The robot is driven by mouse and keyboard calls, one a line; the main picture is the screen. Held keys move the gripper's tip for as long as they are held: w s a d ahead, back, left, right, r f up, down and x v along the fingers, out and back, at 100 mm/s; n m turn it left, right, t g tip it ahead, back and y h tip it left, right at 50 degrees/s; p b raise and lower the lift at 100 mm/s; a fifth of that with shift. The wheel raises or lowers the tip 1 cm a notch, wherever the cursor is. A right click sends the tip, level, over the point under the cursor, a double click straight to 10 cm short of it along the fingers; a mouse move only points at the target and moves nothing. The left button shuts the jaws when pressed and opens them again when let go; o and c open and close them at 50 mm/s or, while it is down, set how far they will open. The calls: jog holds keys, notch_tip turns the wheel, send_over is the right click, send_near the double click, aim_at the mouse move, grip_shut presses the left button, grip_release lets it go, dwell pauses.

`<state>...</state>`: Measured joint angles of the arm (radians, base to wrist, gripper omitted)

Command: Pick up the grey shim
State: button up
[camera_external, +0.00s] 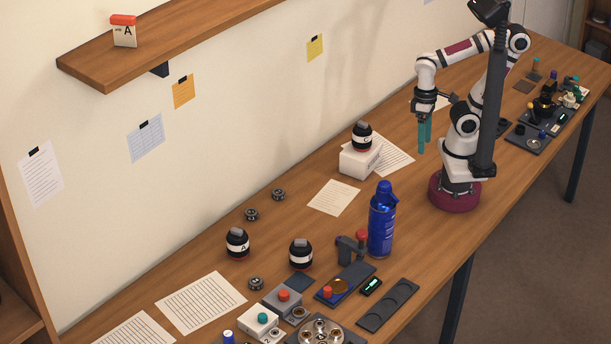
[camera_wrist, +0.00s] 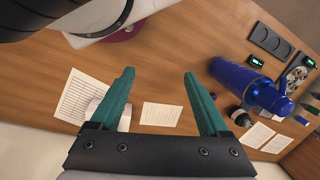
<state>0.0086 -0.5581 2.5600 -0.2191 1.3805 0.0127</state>
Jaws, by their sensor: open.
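My gripper (camera_external: 424,147) hangs with its green fingers pointing down above the table, left of my base. In the wrist view my gripper (camera_wrist: 159,73) has its two fingers wide apart with nothing between them but table and paper. I cannot make out a grey shim with certainty in either view. A small dark grey-blue square plate (camera_external: 300,282) lies flat among the parts at the front of the table, far from my gripper; I cannot tell whether it is the shim.
A blue spray bottle (camera_external: 381,222) stands upright mid-table. A black lens (camera_external: 362,136) sits on a white box (camera_external: 357,162) near the wall. Trays, including a dark one (camera_external: 387,305), crowd the front end. More parts (camera_external: 543,108) lie beyond my base. A paper sheet (camera_external: 333,197) lies flat.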

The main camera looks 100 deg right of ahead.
jog(key=shift+o, duration=0.6)
jog(key=w+a+f+m+y, duration=0.1)
jog(key=w+a+m+y, duration=0.2)
jog(key=w, duration=0.7)
jog(key=w+a+m+t+y, duration=0.1)
jog(key=w+a+m+y, duration=0.3)
jog(key=w, duration=0.6)
jog(key=w+a+f+m, duration=0.15)
jog(key=w+a, duration=0.35)
jog(key=w, duration=0.5)
jog(key=m+t+y, duration=0.3)
jog(key=m+t, duration=0.1)
jog(key=m, duration=0.4)
send_over(259, 273)
jog(key=s+d, duration=0.1)
jog(key=d, duration=0.1)
notch_tip(259, 273, down, 16)
jog(key=shift+s+f, duration=0.1)
jog(key=shift+f, duration=0.15)
jog(key=shift+h, duration=0.3)
jog(key=x, duration=0.5)
jog(key=shift+s+a+f, duration=0.2)
jog(key=shift+f, duration=0.25)
jog(key=shift+m, duration=0.25)
